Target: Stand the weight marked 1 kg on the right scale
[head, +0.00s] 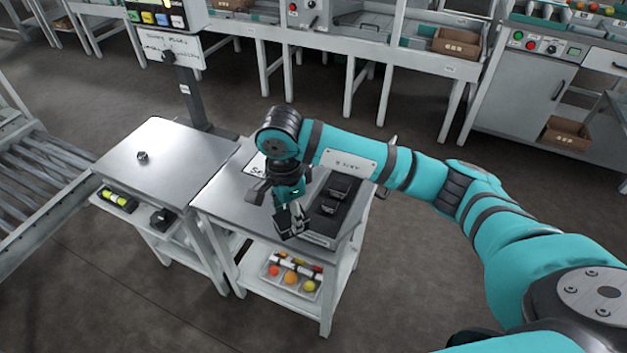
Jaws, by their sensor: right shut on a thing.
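A small dark weight-like piece (143,156) stands on the bare steel top (165,140) of the left-hand bench, which may be a scale, with a display post (190,95) behind. I cannot tell which is the right scale. My left gripper is not in view.
A roller conveyor (35,165) is at the left. A label sheet on the right-hand table is partly covered by my arm. Open floor lies behind the tables.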

